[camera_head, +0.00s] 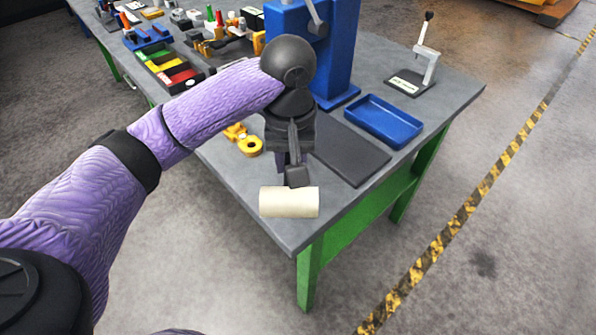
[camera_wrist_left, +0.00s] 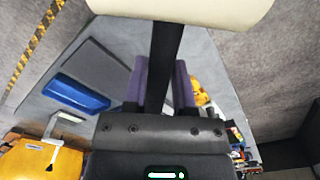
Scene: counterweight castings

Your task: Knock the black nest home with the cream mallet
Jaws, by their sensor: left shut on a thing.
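The cream mallet has a cream cylindrical head (camera_head: 289,202) and a dark handle. My left gripper (camera_head: 292,158) is shut on the handle, with the head held over the near corner of the bench. In the left wrist view the purple fingers of my left gripper (camera_wrist_left: 161,80) stand either side of the black handle (camera_wrist_left: 165,55), and the cream head (camera_wrist_left: 190,10) fills the top edge. I cannot make out the black nest for certain; my gripper and the mallet hide part of the bench. My right gripper is not in view.
On the grey bench (camera_head: 225,165) are a yellow casting (camera_head: 248,144), a dark mat (camera_head: 350,150), a blue tray (camera_head: 383,121) and a tall blue press (camera_head: 340,55). A small lever fixture (camera_head: 425,65) stands far right. Coloured bins (camera_head: 165,65) and several tools crowd the far left.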

